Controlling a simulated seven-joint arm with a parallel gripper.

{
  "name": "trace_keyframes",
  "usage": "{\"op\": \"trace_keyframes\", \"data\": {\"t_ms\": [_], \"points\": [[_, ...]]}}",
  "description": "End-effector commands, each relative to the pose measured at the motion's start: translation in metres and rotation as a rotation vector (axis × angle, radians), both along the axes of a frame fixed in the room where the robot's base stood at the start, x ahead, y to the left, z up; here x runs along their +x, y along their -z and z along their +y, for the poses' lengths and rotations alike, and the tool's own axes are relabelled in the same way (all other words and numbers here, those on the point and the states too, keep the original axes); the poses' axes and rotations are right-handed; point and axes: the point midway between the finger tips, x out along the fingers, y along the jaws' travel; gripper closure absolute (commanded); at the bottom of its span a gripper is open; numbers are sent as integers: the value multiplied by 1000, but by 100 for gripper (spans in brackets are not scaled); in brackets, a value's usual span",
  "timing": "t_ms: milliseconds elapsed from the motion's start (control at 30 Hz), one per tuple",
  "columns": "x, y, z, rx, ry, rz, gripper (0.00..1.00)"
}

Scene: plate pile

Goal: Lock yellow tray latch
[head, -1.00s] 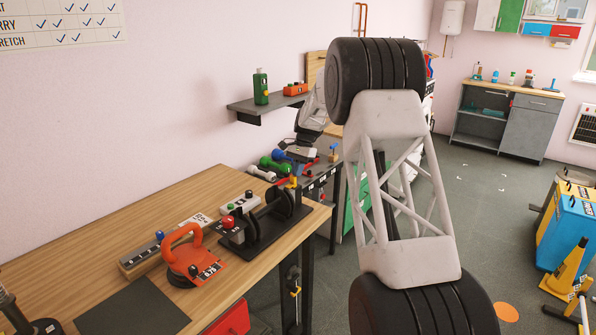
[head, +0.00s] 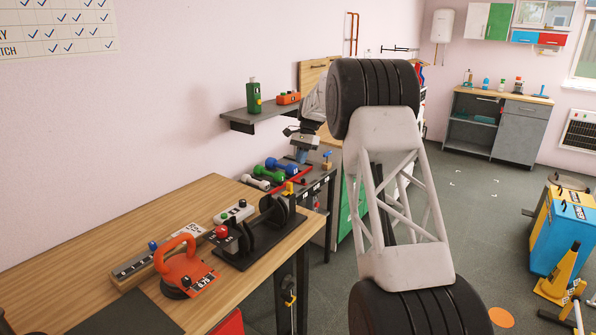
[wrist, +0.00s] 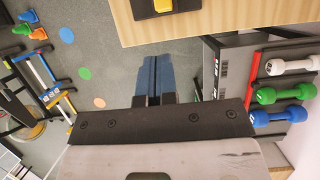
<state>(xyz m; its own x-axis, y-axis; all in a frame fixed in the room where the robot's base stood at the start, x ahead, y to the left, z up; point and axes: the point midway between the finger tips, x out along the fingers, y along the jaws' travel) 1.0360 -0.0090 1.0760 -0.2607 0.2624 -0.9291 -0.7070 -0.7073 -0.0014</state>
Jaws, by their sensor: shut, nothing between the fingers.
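My gripper (head: 301,156) is beyond the table end, near the dumbbell rack, apart from the latch. In the wrist view its blue fingers (wrist: 154,76) are together and empty, over the floor below the table edge.
An orange suction lifter (head: 182,266) and a grey bar with buttons (head: 133,272) stand on the table (head: 60,245). A rack with green, blue and white dumbbells (wrist: 280,95) lies right of my fingers in the wrist view. A wall shelf (head: 265,113) is above.

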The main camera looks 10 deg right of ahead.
Motion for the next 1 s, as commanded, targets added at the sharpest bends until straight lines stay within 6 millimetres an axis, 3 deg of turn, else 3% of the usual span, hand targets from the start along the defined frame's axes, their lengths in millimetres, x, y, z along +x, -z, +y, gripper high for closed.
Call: {"op": "trace_keyframes", "data": {"t_ms": [300, 767, 1000], "points": [[8, -29, -9, 0, 1, 0, 100], [9, -32, -9, 0, 1, 0, 100], [20, -30, -19, 0, 1, 0, 100]]}}
